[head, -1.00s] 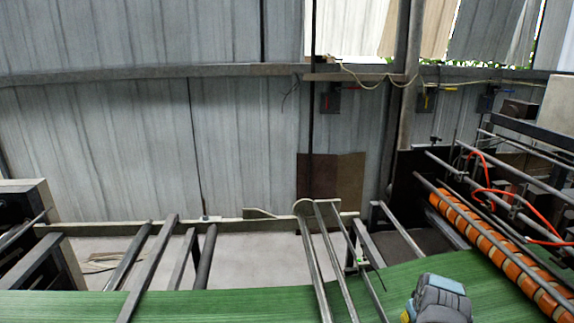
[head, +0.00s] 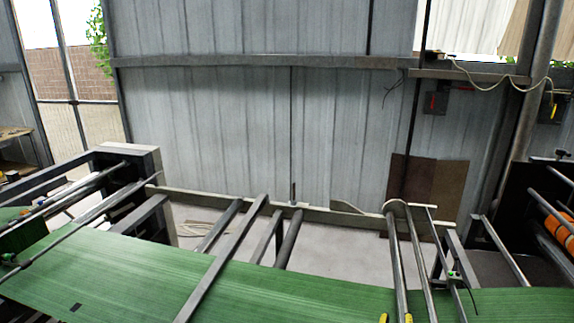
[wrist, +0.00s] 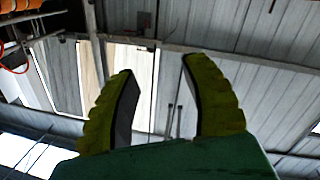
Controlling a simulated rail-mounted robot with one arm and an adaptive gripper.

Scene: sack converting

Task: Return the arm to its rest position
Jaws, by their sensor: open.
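My gripper shows in the wrist view (wrist: 157,65) as two yellow ribbed fingers with dark inner faces. They stand well apart with nothing between them, and a green body lies below them. In the head view only two small yellow tips of my gripper (head: 396,318) show at the bottom edge, over the green sheet. The rest of my arm is out of the head view, so its full posture is hidden.
A green striped sheet (head: 270,292) runs across the foreground. Metal bars (head: 222,262) cross above it. A dark machine frame (head: 128,160) stands at left, and an orange-banded roller (head: 556,226) at right. A grey corrugated wall (head: 240,120) closes the back.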

